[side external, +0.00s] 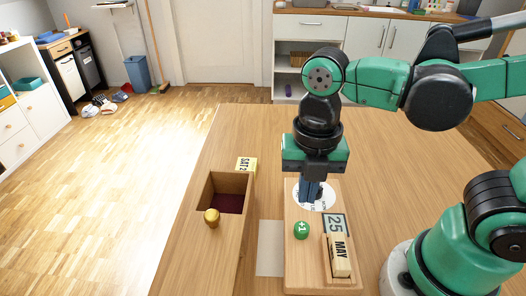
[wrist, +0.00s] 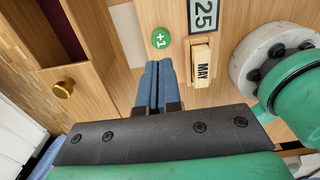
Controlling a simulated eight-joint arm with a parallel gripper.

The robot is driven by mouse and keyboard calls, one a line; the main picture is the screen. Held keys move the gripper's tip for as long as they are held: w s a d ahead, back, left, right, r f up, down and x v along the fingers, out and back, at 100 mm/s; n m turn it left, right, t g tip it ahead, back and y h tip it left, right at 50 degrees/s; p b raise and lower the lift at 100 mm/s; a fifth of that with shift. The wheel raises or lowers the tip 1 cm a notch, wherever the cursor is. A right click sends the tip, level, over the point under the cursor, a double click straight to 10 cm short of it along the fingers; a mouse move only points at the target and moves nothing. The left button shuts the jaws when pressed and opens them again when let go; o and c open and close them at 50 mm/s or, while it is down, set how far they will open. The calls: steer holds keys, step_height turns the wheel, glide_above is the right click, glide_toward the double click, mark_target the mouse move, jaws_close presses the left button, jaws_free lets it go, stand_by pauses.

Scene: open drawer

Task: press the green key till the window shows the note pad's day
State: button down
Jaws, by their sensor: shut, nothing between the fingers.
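A block (side external: 341,256) reading MAY lies below the window. My gripper (side external: 312,198) is shut and empty, over a white disc with print, behind the key in the side view; its blue fingers (wrist: 157,65) look apart from the key. I cannot surely identify the note pad; a pale blank sheet (side external: 270,248) lies left of the board.
An open drawer (side external: 240,184) with a dark red lining and a brass knob (side external: 211,217) is left of the board. A small block (side external: 246,164) reading SAT and a partly legible number lies behind it. The tabletop (side external: 245,125) is clear at the back.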

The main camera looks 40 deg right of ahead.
mark_target(301, 227)
steer(key=shift+f, duration=3.25)
steer(key=shift+f, duration=0.95)
steer(key=shift+r, duration=0.1)
step_height(301, 227, up, 14)
steer(key=w+d+f+m+t, duration=0.2)
steer(key=w+d+m+t, duration=0.1)
steer(key=m, duration=1)
steer(key=w+d+f+m+t, duration=0.1)
steer(key=w+d+m+t, duration=0.2)
steer(key=m, duration=1.1)
steer(key=shift+d+f+t, duration=0.4)
steer(key=shift+d+t, duration=0.2)
steer(key=shift+d, duration=0.2)
